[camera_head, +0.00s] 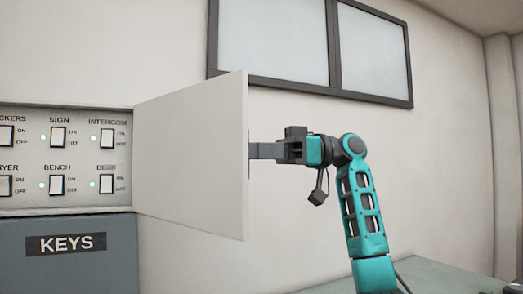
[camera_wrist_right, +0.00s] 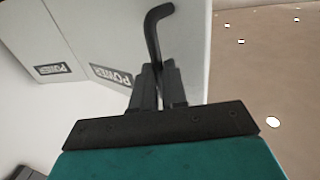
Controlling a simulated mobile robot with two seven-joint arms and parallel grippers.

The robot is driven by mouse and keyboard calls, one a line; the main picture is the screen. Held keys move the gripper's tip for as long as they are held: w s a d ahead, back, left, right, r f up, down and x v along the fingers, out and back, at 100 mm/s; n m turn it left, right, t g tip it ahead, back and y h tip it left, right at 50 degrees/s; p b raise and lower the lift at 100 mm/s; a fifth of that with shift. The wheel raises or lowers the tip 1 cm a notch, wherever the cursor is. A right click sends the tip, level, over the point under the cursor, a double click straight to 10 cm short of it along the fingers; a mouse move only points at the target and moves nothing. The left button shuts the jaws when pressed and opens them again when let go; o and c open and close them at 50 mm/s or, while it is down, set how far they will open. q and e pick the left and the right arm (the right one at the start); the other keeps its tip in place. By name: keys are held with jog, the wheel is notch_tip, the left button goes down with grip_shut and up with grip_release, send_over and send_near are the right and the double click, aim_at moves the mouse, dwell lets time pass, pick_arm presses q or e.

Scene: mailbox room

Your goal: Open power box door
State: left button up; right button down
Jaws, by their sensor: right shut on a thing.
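The white power box door (camera_head: 190,150) stands swung out wide at the right side of the power box (camera_head: 65,110). Inside the box, labelled switches show. My right gripper (camera_head: 258,151) is at the door's free edge, on its far side. In the right wrist view, its fingers (camera_wrist_right: 160,82) are shut on a dark bent door handle (camera_wrist_right: 156,32). The door also shows in the right wrist view (camera_wrist_right: 120,40), with a POWER label. The handle is hidden behind the door in the head view. My left gripper is not in view.
A grey KEYS box (camera_head: 70,250) sits just below the power box. A dark-framed window (camera_head: 300,45) is on the wall above. A greenish surface (camera_head: 435,275) lies at the lower right. The wall right of my arm is clear.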

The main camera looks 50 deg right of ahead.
jog(key=shift+w, duration=0.35)
jog(key=c, duration=1.5)
grip_release()
jog(key=shift+w, duration=0.15)
jog(key=shift+c, duration=0.2)
jog(key=shift+o, duration=0.7)
jog(key=shift+w+a+f, duration=0.15)
jog(key=shift+w, duration=0.2)
jog(key=shift+o, duration=1.2)
jog(key=shift+s, duration=0.15)
jog(key=v, duration=1.3)
